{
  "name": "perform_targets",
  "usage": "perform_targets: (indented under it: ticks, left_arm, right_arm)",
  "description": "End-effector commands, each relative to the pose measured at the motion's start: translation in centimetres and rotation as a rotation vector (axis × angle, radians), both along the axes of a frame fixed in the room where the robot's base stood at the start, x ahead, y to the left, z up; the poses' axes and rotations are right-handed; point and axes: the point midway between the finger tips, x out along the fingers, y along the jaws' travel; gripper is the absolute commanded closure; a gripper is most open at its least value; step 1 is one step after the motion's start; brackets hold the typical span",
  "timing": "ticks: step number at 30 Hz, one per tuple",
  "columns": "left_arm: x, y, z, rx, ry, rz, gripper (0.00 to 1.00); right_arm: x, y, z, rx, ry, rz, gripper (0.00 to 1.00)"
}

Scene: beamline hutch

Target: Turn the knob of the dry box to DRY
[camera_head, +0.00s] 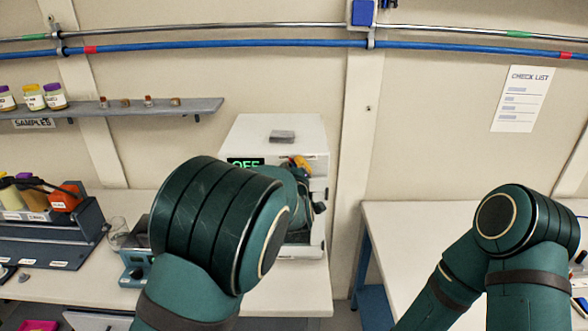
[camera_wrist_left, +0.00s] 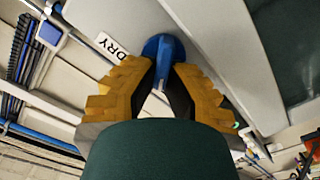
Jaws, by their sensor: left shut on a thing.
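The dry box (camera_head: 275,128) is a white cabinet at the back of the left bench, partly hidden behind my left arm. Its green display (camera_head: 245,162) appears to read OFF, its lower part covered by my arm. In the left wrist view the blue knob (camera_wrist_left: 163,46) sits on the box's pale front, with a DRY label (camera_wrist_left: 112,45) to its left in the picture. My left gripper (camera_wrist_left: 163,72) is shut on the knob, one yellow-and-black finger on each side. In the head view only a bit of its fingers (camera_head: 299,163) shows.
A shelf (camera_head: 150,110) with sample jars (camera_head: 34,97) hangs on the left wall. A rack with bottles and an orange item (camera_head: 65,197) and a glass beaker (camera_head: 118,233) stand left of my arm. My right arm is over the right bench (camera_head: 400,225); its gripper is out of view.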

Motion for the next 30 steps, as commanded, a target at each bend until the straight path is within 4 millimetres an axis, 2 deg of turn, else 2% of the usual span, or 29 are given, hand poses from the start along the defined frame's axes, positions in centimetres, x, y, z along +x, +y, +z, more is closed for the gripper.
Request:
perform_targets:
  ticks: [12, 30]
  left_arm:
    - [0.1, -0.5, 0.4, 0.369, -0.004, 0.002, 1.0]
    - [0.0, -1.5, 0.5, 0.941, -0.005, 0.002, 1.0]
  right_arm:
    - [0.0, 0.0, -0.9, -0.002, 0.0, 0.0, 1.0]
    - [0.0, 0.0, -0.1, 0.0, 0.0, 0.0, 1.0]
